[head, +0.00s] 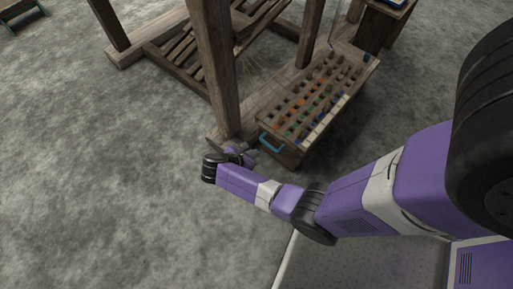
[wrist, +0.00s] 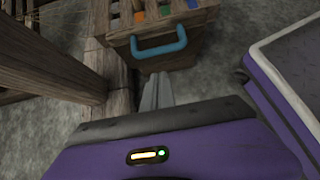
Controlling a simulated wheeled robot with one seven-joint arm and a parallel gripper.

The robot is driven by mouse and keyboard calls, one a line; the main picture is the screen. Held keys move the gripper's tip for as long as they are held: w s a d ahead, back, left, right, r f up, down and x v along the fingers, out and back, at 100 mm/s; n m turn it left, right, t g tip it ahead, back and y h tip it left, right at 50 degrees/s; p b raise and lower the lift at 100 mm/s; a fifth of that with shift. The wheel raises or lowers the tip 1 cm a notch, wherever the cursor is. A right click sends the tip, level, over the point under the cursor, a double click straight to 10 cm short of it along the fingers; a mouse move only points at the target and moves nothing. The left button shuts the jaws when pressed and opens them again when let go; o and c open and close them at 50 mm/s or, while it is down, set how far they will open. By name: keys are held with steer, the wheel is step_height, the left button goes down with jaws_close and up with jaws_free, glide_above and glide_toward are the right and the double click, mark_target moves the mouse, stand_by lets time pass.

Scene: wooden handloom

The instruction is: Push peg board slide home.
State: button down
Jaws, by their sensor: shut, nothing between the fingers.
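The peg board slide (head: 292,152) is a wooden tray with rows of coloured pegs and spools, sticking out from the loom's base. A blue handle (head: 271,143) is on its near end face. In the wrist view the handle (wrist: 158,42) arches across the slide's end face (wrist: 180,60), with a few coloured pegs above it. My gripper (head: 252,153) is close to this end face, just left of and below the handle. In the wrist view its shut, empty fingers (wrist: 158,78) point at the face just under the handle. I cannot tell whether they touch it.
A thick wooden loom post (head: 218,75) stands just left of the slide, and shows as a beam (wrist: 50,72) at the left in the wrist view. A wooden stand (head: 380,25) is at the back right. The grey floor (head: 90,190) on the left is clear.

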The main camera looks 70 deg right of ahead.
steer(key=p+v, duration=0.2)
steer(key=v, duration=0.6)
steer(key=shift+r, duration=0.15)
